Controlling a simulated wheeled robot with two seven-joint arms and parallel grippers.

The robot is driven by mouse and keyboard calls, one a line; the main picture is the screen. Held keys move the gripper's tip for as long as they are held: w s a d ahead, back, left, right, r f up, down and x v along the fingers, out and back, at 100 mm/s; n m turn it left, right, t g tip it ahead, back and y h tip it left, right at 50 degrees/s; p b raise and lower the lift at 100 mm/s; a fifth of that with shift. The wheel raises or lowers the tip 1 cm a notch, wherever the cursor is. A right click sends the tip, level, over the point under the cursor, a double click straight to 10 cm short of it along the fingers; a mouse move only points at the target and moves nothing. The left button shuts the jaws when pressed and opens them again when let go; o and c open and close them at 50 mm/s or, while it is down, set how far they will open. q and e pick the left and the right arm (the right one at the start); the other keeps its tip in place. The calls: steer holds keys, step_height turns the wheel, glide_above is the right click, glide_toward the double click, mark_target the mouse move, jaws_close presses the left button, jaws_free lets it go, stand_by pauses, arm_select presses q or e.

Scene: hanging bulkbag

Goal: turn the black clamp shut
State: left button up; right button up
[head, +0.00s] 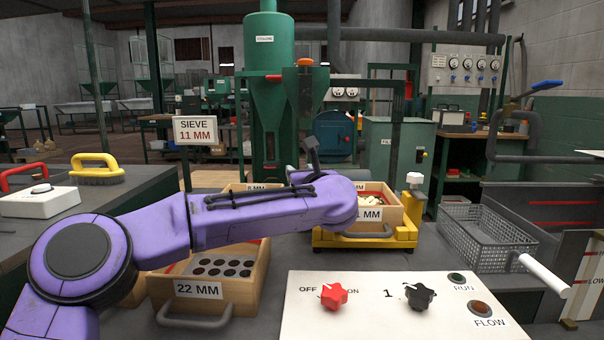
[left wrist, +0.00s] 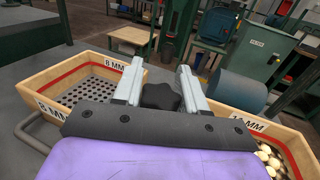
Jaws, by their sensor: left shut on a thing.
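The black clamp (left wrist: 160,96) shows as a dark lobed knob in the left wrist view, between the two pale fingers of my left gripper (left wrist: 159,76). The fingers are shut on it from both sides. Its lower part is hidden behind my gripper's dark palm. In the head view my purple left arm reaches in from the left, and its wrist hides the gripper and the clamp. My right gripper is in neither view.
Wooden sieve boxes marked 8 MM (left wrist: 62,82), 11 MM (head: 394,218) and 22 MM (head: 205,295) stand around my arm. A white panel (head: 370,318) with a red knob (head: 333,296) and a black knob (head: 420,297) lies in front. A wire basket (head: 487,238) sits right.

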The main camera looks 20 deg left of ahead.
arm_select(q)
steer(key=o, duration=1)
steer(key=shift+a+r, duration=0.1)
steer(key=shift+c, duration=0.2)
steer(key=v, duration=1)
steer(key=shift+s, duration=0.15)
